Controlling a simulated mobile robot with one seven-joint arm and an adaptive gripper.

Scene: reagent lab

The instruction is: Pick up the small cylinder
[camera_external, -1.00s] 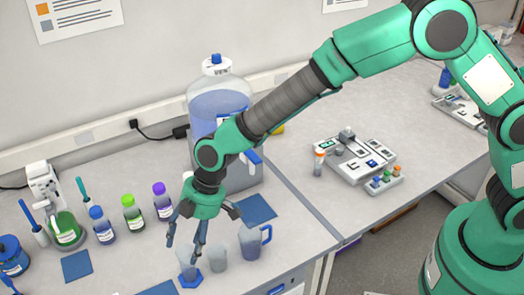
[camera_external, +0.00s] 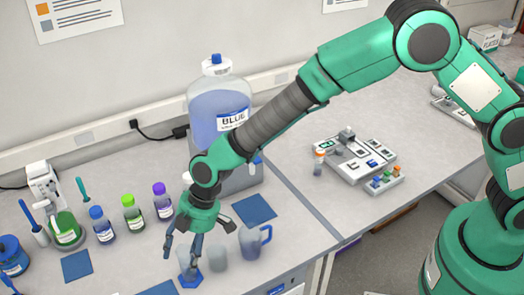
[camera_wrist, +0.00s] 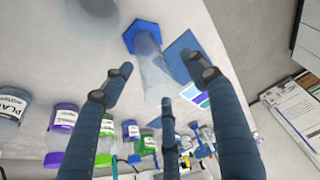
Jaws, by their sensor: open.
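The small cylinder (camera_external: 184,262) is clear and stands on a blue hexagonal foot (camera_external: 191,279) near the front of the bench. My gripper (camera_external: 183,250) is open just above it, fingers pointing down around its upper part. In the wrist view the clear cylinder (camera_wrist: 153,68) runs from its blue foot (camera_wrist: 141,35) into the space between the fingers of my open gripper (camera_wrist: 165,78). I cannot tell whether any finger touches it. My fingers partly hide it in the external view.
A clear beaker (camera_external: 219,259) stands close on the right, then a mug with a blue handle (camera_external: 250,243). Capped bottles (camera_external: 133,213) stand to the left, and a large blue jug (camera_external: 205,112) behind. A blue mat (camera_external: 254,209) lies on the right.

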